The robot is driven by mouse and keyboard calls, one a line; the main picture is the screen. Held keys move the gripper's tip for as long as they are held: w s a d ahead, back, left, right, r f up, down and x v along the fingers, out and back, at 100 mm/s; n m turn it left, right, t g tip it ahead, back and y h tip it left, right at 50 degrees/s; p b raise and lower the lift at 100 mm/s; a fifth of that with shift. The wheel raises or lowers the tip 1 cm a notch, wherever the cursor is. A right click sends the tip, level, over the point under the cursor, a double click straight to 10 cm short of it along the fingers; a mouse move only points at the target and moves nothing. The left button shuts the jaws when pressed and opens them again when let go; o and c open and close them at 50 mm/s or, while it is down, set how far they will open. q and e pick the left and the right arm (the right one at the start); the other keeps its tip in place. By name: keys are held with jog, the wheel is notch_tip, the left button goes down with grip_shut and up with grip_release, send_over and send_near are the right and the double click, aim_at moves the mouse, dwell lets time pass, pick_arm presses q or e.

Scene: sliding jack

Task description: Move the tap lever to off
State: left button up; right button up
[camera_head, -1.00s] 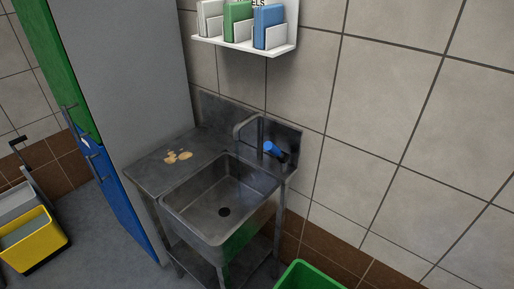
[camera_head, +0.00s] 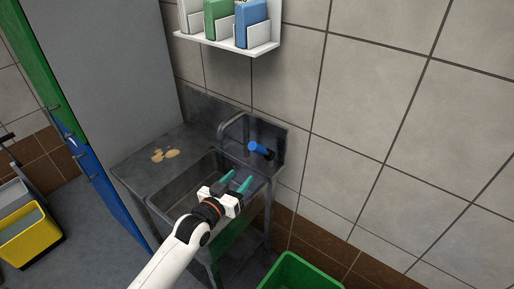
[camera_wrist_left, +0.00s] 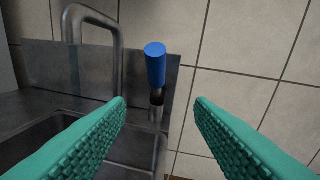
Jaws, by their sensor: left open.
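The tap lever (camera_head: 260,149) has a blue handle and sits to the right of the bent metal spout (camera_head: 233,124) at the back of the sink. In the left wrist view the blue lever (camera_wrist_left: 155,64) stands nearly upright on a short metal stem, ahead of my fingers. My left gripper (camera_head: 237,182) is open and empty over the right part of the sink basin (camera_head: 180,190), short of the lever and apart from it. Its green fingertips (camera_wrist_left: 160,103) frame the lever from left and right in the wrist view. My right gripper is not in view.
A wall shelf (camera_head: 228,45) with white, green and blue packs hangs above the sink. Yellowish pieces (camera_head: 164,155) lie on the left drainboard. A green bin (camera_head: 298,273) stands at the lower right, a yellow bucket (camera_head: 30,236) at the far left.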

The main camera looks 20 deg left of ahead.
aim_at(257, 149)
pick_arm(q)
jog(key=shift+t, duration=0.5)
jog(key=x, duration=0.4)
jog(key=r+p+x, duration=0.1)
jog(key=x, duration=0.8)
jog(key=shift+w+a+r, duration=0.1)
jog(key=shift+a+r, duration=0.15)
jog(key=shift+a, duration=0.15)
grip_shut()
